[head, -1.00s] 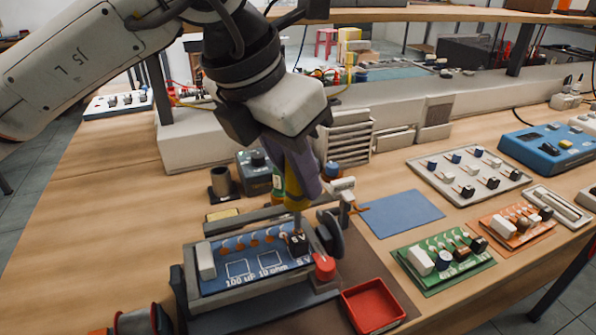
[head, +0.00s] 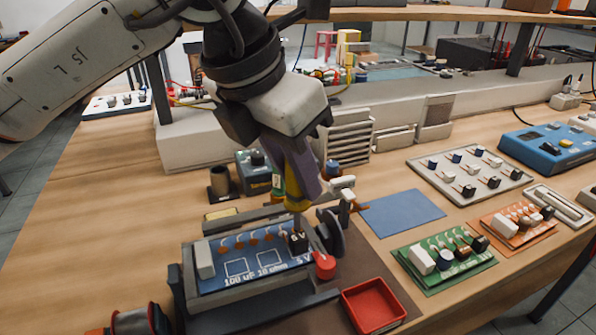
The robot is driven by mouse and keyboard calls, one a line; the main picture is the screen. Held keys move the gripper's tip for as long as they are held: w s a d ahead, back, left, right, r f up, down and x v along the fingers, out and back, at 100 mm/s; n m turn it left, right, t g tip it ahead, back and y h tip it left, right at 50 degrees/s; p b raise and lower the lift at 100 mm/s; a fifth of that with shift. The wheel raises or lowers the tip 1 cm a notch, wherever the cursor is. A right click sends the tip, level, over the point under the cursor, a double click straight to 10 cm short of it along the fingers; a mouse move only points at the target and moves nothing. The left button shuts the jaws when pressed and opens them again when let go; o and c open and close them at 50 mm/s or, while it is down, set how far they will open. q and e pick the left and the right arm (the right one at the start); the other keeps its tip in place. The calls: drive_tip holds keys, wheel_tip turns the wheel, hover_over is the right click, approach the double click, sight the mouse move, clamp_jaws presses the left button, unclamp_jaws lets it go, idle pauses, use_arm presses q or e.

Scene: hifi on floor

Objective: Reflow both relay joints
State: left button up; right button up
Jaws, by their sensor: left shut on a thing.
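My left gripper (head: 296,185) comes down from above and is shut on a soldering iron (head: 298,203) with a yellow and green grip. The iron's tip end points down at the right part of the blue circuit board (head: 222,272), close to a small black relay (head: 298,243). I cannot tell whether the tip touches a joint. The board sits in a grey holder (head: 176,290) with a dark wheel and a red knob (head: 325,265) at its right. Several copper-coloured pads line the board's back edge. My right gripper is not in view.
A red tray (head: 372,304) stands right of the holder. A green board (head: 443,262), an orange board (head: 517,226) and a grey component tray (head: 470,176) lie further right. A solder spool (head: 133,322) is at front left. The left table area is clear.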

use_arm(q)
drive_tip(key=shift+f, duration=0.15)
idle(0.6)
drive_tip(key=shift+f+b, duration=0.1)
drive_tip(key=shift+b, duration=0.2)
idle(0.6)
idle(1.1)
idle(0.7)
drive_tip(key=shift+r+p, duration=1.5)
drive_tip(key=shift+r, duration=0.85)
